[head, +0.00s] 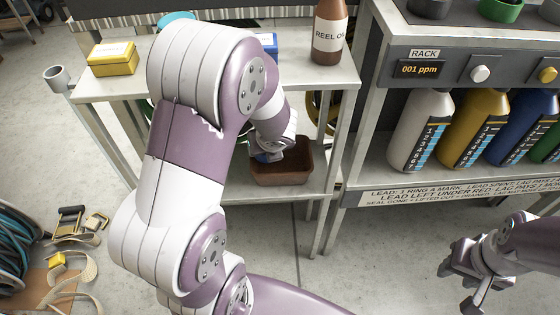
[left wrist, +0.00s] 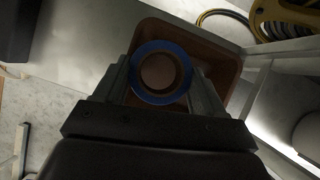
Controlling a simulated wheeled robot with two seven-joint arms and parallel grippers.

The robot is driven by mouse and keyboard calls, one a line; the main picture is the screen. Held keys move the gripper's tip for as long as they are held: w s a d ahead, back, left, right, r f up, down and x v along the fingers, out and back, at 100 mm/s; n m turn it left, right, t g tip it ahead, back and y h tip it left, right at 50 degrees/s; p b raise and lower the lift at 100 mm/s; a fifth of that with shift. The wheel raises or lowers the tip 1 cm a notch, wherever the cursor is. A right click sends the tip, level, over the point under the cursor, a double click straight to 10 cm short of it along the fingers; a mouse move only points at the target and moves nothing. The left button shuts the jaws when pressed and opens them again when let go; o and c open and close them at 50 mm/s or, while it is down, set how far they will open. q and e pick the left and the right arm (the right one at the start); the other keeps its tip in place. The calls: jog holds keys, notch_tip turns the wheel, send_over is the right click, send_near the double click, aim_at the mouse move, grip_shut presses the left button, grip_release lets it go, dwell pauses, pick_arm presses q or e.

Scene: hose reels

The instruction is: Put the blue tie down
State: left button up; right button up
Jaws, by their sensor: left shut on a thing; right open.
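The blue tie (left wrist: 161,73) is a blue ring in the left wrist view, with a brown surface showing through its middle. My left gripper (left wrist: 160,80) is shut on it, one finger at each side. The tie and fingers are over a brown bin (left wrist: 222,67). In the head view the bin (head: 285,175) stands on the lower shelf, partly hidden by my left arm, and only a bit of blue shows at the gripper. I cannot tell how high the tie is above the bin floor. My right gripper (head: 465,284) is open and empty at the lower right.
The shelf top (head: 215,75) above the bin carries a yellow box (head: 113,60), a blue box (head: 268,43) and an oil bottle (head: 330,32). A rack (head: 440,190) with several bottles stands at right. Straps and a reel lie on the floor at left.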

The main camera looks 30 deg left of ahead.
aim_at(279, 166)
pick_arm(q)
jog(key=shift+w+d, duration=0.55)
jog(key=shift+d, duration=0.35)
jog(key=f, duration=0.1)
jog(key=f+b, duration=0.1)
jog(key=b, duration=0.1)
jog(key=shift+w+d+f, duration=0.15)
jog(key=shift+d+f, duration=0.1)
jog(key=shift+f, duration=0.15)
notch_tip(279, 166, down, 5)
jog(key=b, duration=0.4)
jog(key=shift+r, duration=0.15)
jog(key=shift+w+d, duration=0.15)
jog(key=shift+r, duration=0.25)
jog(key=shift+f, duration=0.15)
jog(key=o, duration=1)
